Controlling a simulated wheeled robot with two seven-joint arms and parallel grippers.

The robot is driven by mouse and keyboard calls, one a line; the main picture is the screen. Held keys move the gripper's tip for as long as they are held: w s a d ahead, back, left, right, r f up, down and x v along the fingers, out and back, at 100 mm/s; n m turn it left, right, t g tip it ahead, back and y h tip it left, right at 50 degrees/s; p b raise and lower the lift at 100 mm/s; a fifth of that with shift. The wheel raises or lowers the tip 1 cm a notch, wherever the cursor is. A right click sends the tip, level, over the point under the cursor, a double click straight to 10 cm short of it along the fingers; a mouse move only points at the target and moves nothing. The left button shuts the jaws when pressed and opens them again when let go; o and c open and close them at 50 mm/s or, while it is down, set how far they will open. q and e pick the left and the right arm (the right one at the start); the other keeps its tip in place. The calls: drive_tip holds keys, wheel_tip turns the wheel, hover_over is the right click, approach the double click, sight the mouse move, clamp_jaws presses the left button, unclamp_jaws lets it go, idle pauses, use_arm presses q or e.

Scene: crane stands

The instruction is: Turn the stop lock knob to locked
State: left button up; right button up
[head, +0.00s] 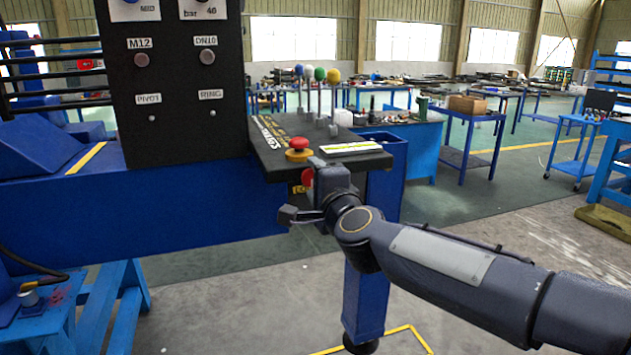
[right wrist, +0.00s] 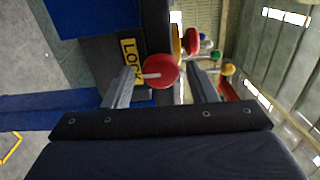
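The stop lock knob (right wrist: 163,68) is red and round with a white pointer line. In the right wrist view the line points left, toward the side of the yellow label reading "LOCK" (right wrist: 129,60). In the head view the knob (head: 307,177) shows on the console's front face, partly covered by my right gripper (head: 319,180). In the right wrist view that gripper (right wrist: 162,84) has its fingers apart, one on each side of the knob, with visible gaps. Whether a fingertip touches it I cannot tell. My left gripper is not in view.
A red mushroom button (head: 298,144) stands on the console top (head: 270,165) just above the knob. Levers with coloured balls (head: 320,74) rise behind. A tall black panel (head: 180,90) stands left. A blue post (head: 367,300) is below the console.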

drive_tip(key=v, duration=0.7)
drive_tip(key=shift+s, duration=0.35)
drive_tip(key=shift+d, duration=0.1)
drive_tip(key=s+d+f+n+g+y+p, duration=0.25)
drive_tip(key=s+d+n+g+p, duration=0.3)
drive_tip(key=s+d+n, duration=0.4)
drive_tip(key=s+d+f+n+g+h+p, duration=0.1)
drive_tip(key=s+d+f+g+h+p, duration=0.1)
drive_tip(key=s+f, duration=0.4)
drive_tip(key=s+d+f+n+g+h+p, duration=0.2)
drive_tip(key=s+d+f+g, duration=0.2)
drive_tip(key=s, duration=0.9)
wheel_tip(320, 180, down, 3)
drive_tip(key=shift+s+d+f, duration=0.15)
drive_tip(key=shift+s+d, duration=0.15)
drive_tip(key=shift+d, duration=0.65)
drive_tip(key=shift+n, duration=0.25)
drive_tip(key=shift+c, duration=0.3)
